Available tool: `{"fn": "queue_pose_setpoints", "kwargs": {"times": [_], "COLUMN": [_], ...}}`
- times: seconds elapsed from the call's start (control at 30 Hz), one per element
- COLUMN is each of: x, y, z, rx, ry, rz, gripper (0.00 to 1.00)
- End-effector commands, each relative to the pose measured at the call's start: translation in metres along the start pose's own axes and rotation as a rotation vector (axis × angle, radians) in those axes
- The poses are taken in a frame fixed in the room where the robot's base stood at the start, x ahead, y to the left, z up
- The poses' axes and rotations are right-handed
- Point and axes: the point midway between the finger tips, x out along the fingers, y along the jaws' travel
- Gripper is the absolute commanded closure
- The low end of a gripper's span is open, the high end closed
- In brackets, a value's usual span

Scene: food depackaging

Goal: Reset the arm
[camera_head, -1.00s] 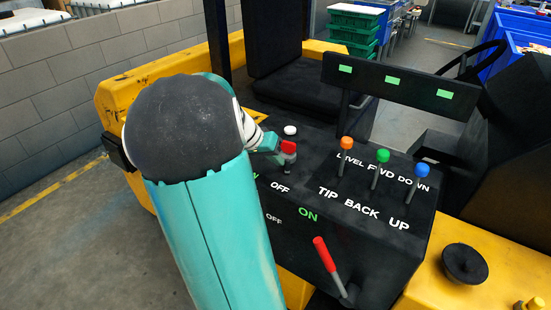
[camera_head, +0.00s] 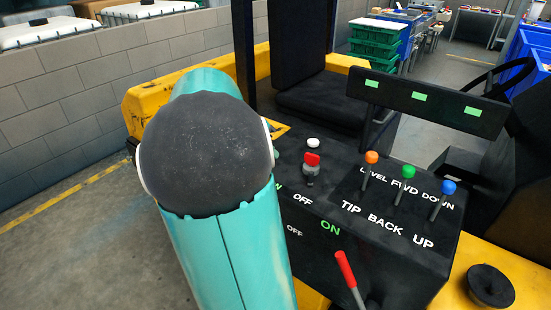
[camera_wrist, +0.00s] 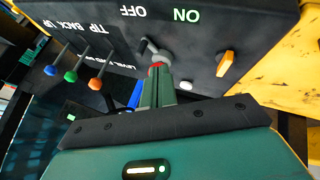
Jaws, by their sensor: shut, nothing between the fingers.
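My gripper (camera_wrist: 158,84) shows in the wrist view with its green fingers closed together and empty. In the head view the gripper is hidden behind my teal arm (camera_head: 225,240) and its black rounded joint. A red-topped switch (camera_head: 312,160) stands upright on the black control panel (camera_head: 395,262), apart from my arm in the head view. In the wrist view, its red part (camera_wrist: 154,70) shows just beyond the fingertips, partly covered by them. I cannot tell the gap there.
Orange (camera_head: 371,157), green (camera_head: 409,172) and blue (camera_head: 448,187) levers stand right of the switch. A red-handled lever (camera_head: 346,268) sticks out of the panel front. An orange knob (camera_wrist: 226,62) shows in the wrist view. A black seat (camera_head: 322,100) and grey wall (camera_head: 60,85) lie behind.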

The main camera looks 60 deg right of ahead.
Motion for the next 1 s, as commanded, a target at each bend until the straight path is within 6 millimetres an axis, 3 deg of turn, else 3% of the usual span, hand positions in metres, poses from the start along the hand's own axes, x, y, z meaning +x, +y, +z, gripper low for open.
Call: {"fn": "queue_pose_setpoints", "kwargs": {"times": [0.37, 0.47, 0.57, 0.67, 0.83, 1.0], "x": [-0.007, -0.014, -0.033, -0.061, -0.114, -0.158], "y": [-0.002, -0.007, -0.017, -0.027, -0.035, -0.025], "z": [0.002, 0.013, 0.037, 0.076, 0.152, 0.228], "rx": [-0.006, -0.039, -0.128, -0.265, -0.529, -0.787], "ry": [0.000, -0.008, -0.022, -0.029, -0.002, 0.073], "rz": [-0.005, -0.043, -0.136, -0.272, -0.508, -0.719], "gripper": [1.00, 1.00, 1.00, 1.00, 1.00, 1.00]}}
